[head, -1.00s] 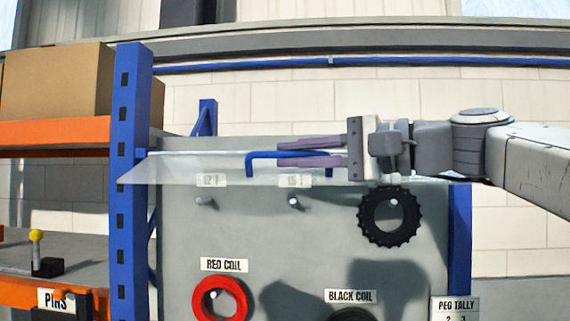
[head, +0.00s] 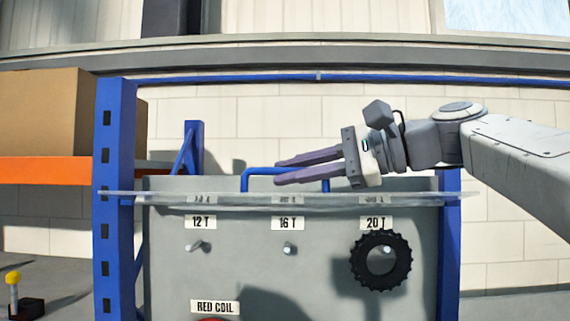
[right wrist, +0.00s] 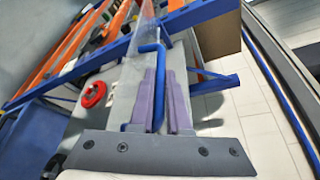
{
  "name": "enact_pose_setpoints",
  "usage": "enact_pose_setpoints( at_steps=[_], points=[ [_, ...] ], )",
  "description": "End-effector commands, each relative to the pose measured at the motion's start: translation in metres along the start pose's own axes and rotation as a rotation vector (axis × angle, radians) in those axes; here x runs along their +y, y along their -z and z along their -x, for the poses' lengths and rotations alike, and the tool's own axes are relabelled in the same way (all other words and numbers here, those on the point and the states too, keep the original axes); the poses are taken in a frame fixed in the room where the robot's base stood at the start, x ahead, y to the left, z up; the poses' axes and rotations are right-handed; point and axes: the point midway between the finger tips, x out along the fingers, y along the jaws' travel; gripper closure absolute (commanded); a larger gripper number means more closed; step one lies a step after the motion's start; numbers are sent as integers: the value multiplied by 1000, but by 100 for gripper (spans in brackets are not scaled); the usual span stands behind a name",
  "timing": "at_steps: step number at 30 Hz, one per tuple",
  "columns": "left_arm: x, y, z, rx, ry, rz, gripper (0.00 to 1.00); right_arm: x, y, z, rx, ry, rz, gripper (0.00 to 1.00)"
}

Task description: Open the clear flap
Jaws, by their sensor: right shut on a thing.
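The clear flap (head: 225,202) shows nearly edge-on in the head view, as a thin pale strip across the upper part of the grey pegboard. Its blue handle (head: 262,171) stands up above the strip. My right gripper (head: 278,171) reaches in from the right and is shut on the handle. In the right wrist view the handle (right wrist: 158,85) lies between the two purple fingers, and part of the flap (right wrist: 147,22) shows beyond it. My left gripper is in neither view.
Below the flap are pegs labelled 12 T (head: 196,247), 16 T (head: 289,248) and 20 T. A black toothed ring (head: 360,270) hangs on the 20 T peg. Blue posts (head: 107,250) flank the board. A cardboard box (head: 45,110) sits on the orange shelf at left.

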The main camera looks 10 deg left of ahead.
Motion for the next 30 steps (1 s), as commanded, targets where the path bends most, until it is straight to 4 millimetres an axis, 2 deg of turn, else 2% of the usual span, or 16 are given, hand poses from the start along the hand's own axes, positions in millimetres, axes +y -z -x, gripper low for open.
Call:
enact_pose_setpoints(
  at_steps=[16, 18, 19, 30],
  points=[
    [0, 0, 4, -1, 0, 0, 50, -3, 0, 1, 0, -8, -25, 100],
    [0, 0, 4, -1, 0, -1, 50, -3, 0, 1, 0, -8, -25, 66],
    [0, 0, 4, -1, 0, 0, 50, -3, 0, 1, 0, -8, -24, 55],
    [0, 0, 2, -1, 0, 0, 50, -2, 1, 4, 1, -8, -24, 55]
  ],
)
